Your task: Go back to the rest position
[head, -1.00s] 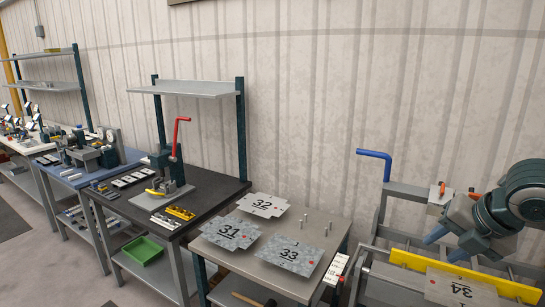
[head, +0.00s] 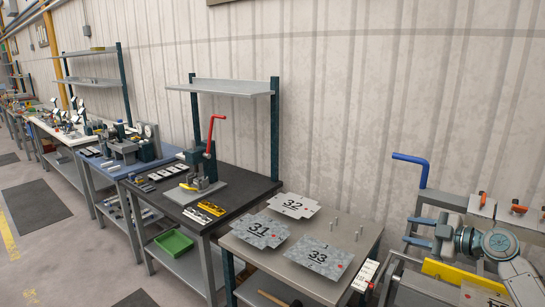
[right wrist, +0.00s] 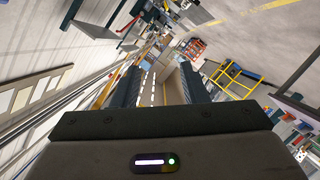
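My right gripper (head: 409,232) shows at the right of the head view, in front of the panel bender. Its two blue fingers point left and stand apart with nothing between them. In the right wrist view the same gripper (right wrist: 160,72) is open and empty, with the distant floor showing between its dark fingers. My left gripper is not in view. The panel bender has a blue handle (head: 410,158) and a yellow bar (head: 460,276). Part of a metal plate (head: 484,298) lies at the bender's front, cut off by the lower right edge and my arm.
A small table carries sheet blanks 31 (head: 262,229), 32 (head: 293,205) and 33 (head: 318,254), plus upright pins. Left of it stands a black bench (head: 170,195) with a red-levered press (head: 210,150). More benches line the wall. The floor at the left is open.

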